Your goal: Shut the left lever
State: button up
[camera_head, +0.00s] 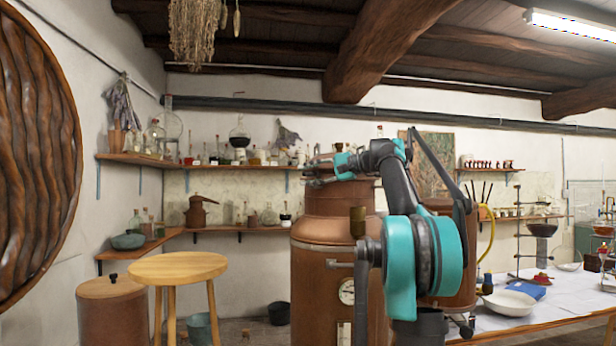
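A large copper still (318,275) stands in the middle of the view, with a round gauge (347,291) on its front. A grey lever-like bar (339,264) sticks out to the left in front of the still, above the gauge. I cannot tell whether it is the left lever, and its right end is hidden by my arm. My gripper (312,172) is small in view at the top of the still, well above that bar and apart from it. I cannot make out whether its fingers are open or shut.
My teal and grey arm covers much of a second copper vessel (462,270) behind it. A round wooden stool (178,268) stands at the left. A white-topped table (500,318) with a bowl (509,302) and glassware is at the right. Shelves with bottles line the back wall.

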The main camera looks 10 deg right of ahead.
jog(key=v, duration=1.2)
